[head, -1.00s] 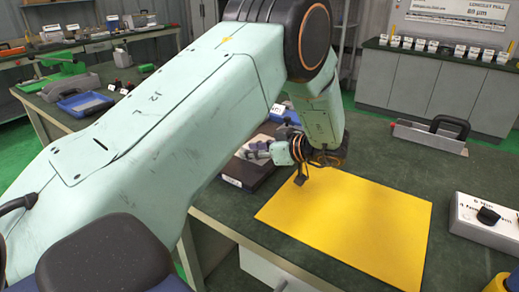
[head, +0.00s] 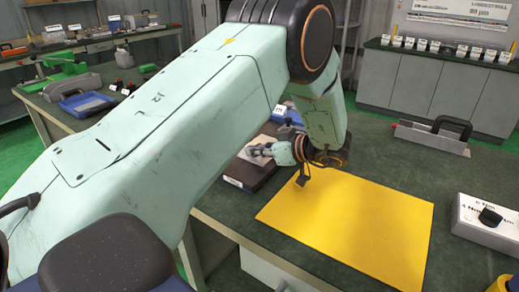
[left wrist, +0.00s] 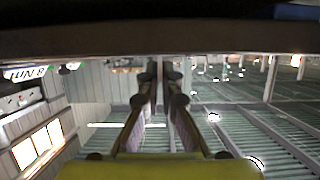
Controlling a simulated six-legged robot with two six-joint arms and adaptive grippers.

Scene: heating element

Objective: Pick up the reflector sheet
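The yellow sheet (head: 350,225), the only sheet I see, lies flat on the green worktop. In the left wrist view the dark fingers (left wrist: 160,92) run close together. A yellow surface (left wrist: 160,167) shows at the bottom edge; I cannot tell whether it is the sheet. Whether anything is between the fingertips is unclear. My right gripper is not in view.
A dark box (head: 248,175) stands left of the gripper, near the worktop's edge. A grey piece with a black handle (head: 432,137) stands behind the sheet. A white box with a black knob (head: 488,220) is at the right. Bare worktop lies behind the sheet.

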